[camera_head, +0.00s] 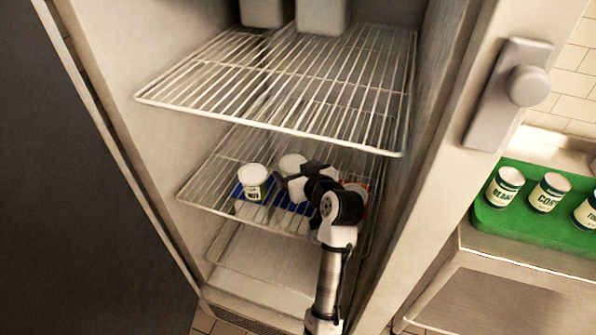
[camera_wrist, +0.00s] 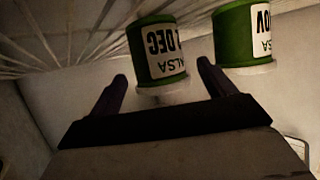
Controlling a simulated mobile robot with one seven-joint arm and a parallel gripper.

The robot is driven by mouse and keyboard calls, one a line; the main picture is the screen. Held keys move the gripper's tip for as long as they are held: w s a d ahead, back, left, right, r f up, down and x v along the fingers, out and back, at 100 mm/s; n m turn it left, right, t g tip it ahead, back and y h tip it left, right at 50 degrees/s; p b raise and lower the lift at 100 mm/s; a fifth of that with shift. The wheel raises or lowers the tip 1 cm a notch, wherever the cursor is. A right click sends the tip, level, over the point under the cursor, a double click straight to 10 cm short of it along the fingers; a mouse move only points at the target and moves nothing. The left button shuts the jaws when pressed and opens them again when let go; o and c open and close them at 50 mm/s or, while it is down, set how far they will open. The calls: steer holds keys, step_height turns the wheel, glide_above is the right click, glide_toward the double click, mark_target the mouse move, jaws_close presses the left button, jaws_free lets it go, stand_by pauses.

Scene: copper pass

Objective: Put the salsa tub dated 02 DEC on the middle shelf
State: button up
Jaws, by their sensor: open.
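The salsa tub marked DEC (camera_wrist: 158,50) is green with a white label and shows upside down in the wrist view. It lies between the two fingertips of my gripper (camera_wrist: 162,74), which is open; I cannot tell if they touch it. In the head view my gripper (camera_head: 284,184) reaches over the lower wire shelf (camera_head: 196,184), beside a white-lidded tub (camera_head: 291,163) partly hidden by it. A second salsa tub, marked NOV (camera_wrist: 240,38), stands to the right in the wrist view. The first digits of the DEC date are partly cut off.
The upper wire shelf (camera_head: 270,98) is bare in front, with pale containers (camera_head: 322,16) at its back. A labelled tub (camera_head: 254,180) stands left of my gripper. Blue and red items sit nearby. Cans (camera_head: 547,192) stand on a green tray (camera_head: 490,222) outside right.

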steer(key=shift+b+v, duration=0.8)
steer(key=shift+v, duration=3.05)
steer(key=shift+w, duration=0.1)
